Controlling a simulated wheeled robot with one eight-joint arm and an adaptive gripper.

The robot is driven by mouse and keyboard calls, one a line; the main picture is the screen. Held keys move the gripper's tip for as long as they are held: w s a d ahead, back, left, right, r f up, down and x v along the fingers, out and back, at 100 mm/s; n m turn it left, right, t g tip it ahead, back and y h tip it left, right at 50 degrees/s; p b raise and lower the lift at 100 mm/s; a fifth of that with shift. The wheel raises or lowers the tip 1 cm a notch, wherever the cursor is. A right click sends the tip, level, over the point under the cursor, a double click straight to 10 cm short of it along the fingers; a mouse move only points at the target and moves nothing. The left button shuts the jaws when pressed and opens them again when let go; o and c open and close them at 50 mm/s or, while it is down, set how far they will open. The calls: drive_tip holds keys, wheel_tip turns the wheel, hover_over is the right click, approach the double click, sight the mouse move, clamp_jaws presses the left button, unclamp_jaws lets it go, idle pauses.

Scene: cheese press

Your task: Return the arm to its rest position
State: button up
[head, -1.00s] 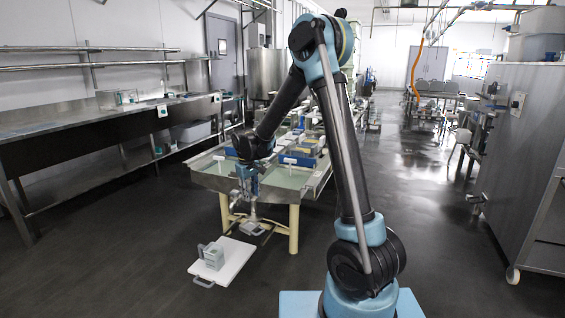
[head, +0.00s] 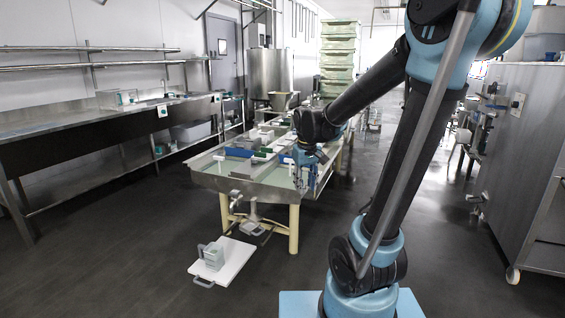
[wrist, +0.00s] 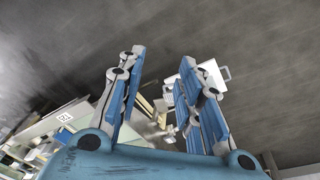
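My arm rises on the right side of the head view and bends toward the table. My gripper (head: 309,185) hangs pointing down near the right front edge of the steel table (head: 225,181). In the wrist view my gripper (wrist: 160,95) has its two blue-padded fingers spread wide apart, with nothing held between them.
A white board (head: 236,262) with a grey handled block (head: 212,255) lies on the floor before the table; part of the board shows in the wrist view (wrist: 213,72). A steel counter (head: 75,128) lines the left wall. A steel cabinet (head: 525,150) stands right.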

drive_tip(key=s+d+f+m, duration=0.2)
drive_tip(key=s+d, duration=0.3)
drive_tip(key=s, duration=0.5)
drive_tip(key=s+d+f+m, duration=0.2)
drive_tip(key=s+d+f, duration=0.2)
drive_tip(key=s, duration=0.6)
drive_tip(key=shift+s+d+f, duration=0.15)
drive_tip(key=shift+d+f, duration=0.05)
drive_tip(key=shift+d, duration=0.6)
